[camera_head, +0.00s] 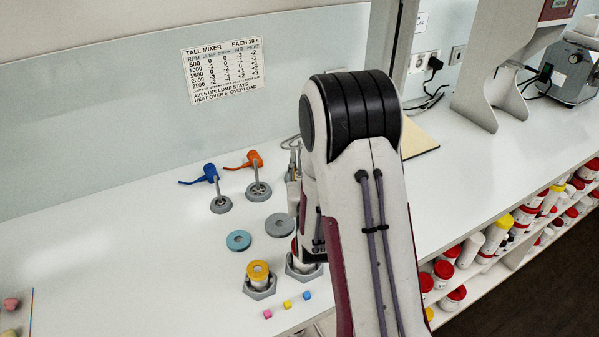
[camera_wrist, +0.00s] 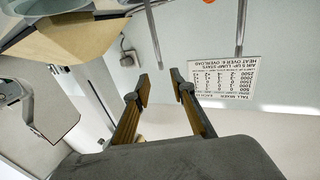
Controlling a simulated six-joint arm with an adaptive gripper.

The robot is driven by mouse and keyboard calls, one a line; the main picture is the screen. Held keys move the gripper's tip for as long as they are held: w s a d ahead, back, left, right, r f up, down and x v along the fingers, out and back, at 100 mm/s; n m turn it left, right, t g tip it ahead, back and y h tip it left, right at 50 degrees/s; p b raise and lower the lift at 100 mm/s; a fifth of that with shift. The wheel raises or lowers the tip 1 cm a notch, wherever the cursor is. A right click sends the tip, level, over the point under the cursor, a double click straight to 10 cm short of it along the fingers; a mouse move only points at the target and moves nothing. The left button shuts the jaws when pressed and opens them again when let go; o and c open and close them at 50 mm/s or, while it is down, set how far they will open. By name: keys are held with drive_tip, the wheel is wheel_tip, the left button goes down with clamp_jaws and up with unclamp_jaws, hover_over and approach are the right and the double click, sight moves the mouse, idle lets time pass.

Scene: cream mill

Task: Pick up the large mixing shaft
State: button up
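I cannot tell for sure which thing is the large mixing shaft. In the head view a blue-topped tool (camera_head: 211,172) and an orange-topped tool (camera_head: 254,158) stand upright in round grey holders. Some metal parts (camera_head: 291,144) show beside my arm, mostly hidden by it. In the wrist view, which is upside down, two thin metal rods (camera_wrist: 153,35) and (camera_wrist: 240,30) reach in from the picture's top edge. My gripper (camera_wrist: 161,88) is open, with nothing visible between its fingertips.
A yellow-topped cup (camera_head: 258,270) sits in a grey hexagonal base. Another hexagonal base (camera_head: 303,272) is partly behind my arm. A blue ring (camera_head: 239,240) and a grey disc (camera_head: 280,225) lie on the white counter (camera_head: 120,270). A settings sign (camera_head: 222,72) hangs behind.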

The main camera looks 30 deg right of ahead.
sight(299, 141)
drive_tip(key=shift+w, duration=0.1)
drive_tip(key=shift+x, duration=1.25)
drive_tip(key=shift+x, duration=2.55)
drive_tip(key=shift+a+f, duration=0.1)
clamp_jaws()
